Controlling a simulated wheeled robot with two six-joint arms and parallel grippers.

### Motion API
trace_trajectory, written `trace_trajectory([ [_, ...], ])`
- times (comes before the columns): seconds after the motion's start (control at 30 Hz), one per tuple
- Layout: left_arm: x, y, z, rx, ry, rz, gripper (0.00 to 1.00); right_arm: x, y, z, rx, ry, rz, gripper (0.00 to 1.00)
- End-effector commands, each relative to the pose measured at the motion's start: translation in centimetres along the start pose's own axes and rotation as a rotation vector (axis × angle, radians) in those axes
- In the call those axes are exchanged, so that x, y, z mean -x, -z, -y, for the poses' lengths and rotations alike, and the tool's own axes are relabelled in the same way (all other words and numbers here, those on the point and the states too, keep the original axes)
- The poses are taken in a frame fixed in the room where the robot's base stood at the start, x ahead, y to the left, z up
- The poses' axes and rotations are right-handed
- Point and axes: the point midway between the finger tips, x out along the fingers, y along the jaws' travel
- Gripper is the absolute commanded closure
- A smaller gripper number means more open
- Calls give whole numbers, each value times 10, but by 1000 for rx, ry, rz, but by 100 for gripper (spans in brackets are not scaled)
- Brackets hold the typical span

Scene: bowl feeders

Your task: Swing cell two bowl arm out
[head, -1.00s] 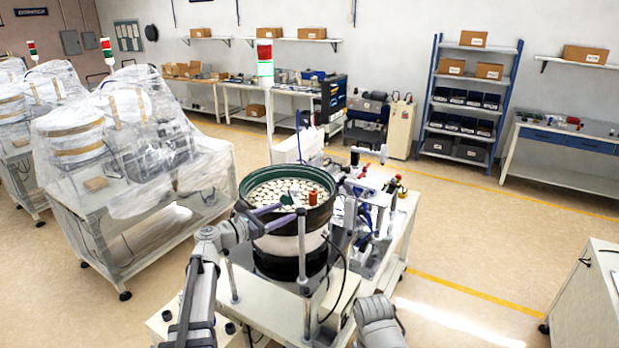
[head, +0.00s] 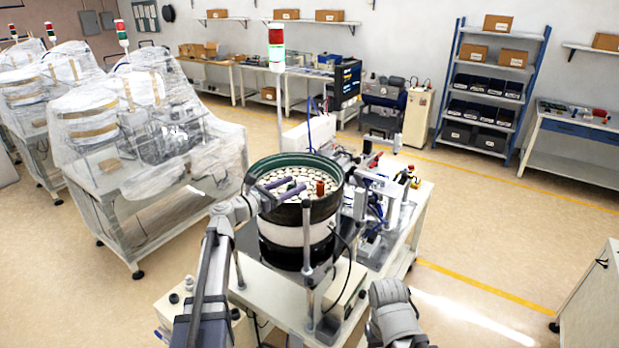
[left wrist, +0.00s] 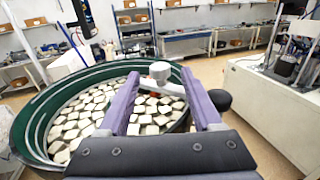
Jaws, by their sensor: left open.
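The cell's feeder bowl (head: 297,220) is a round tub with a green inner rim, full of pale flat pieces, also seen in the left wrist view (left wrist: 27,124). My left gripper (head: 298,186) is open over the bowl, its purple fingers pointing inward. In the left wrist view, a grey round-capped piece (left wrist: 160,70) shows between and beyond the fingertips (left wrist: 160,84); I cannot tell whether it belongs to the bowl arm. A black knob (left wrist: 218,99) is just right of the right finger. A red cylinder (head: 320,187) stands at the bowl.
The bowl stands on a white machine table (head: 415,215) with fixtures to its right. A vertical metal post (head: 307,245) rises in front of the bowl. Plastic-wrapped machines (head: 150,140) stand at left. The floor (head: 480,235) at right is open.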

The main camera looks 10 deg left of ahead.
Motion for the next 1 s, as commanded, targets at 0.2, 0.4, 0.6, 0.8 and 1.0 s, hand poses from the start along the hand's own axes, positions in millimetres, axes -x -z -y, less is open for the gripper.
trace_trajectory([
  [0.2,-37,0,-1,-1,3,0,34,0,0,0,0,0,0,50],
  [0.4,-60,0,-1,-1,2,0,34,0,0,0,0,0,0,50],
  [0.6,-68,0,0,-1,1,0,34,0,0,0,0,0,0,50],
  [0.8,-68,0,0,-1,1,0,34,0,0,0,0,0,0,50],
  [1.0,-68,0,0,-1,1,0,52,0,0,0,0,0,0,50],
])
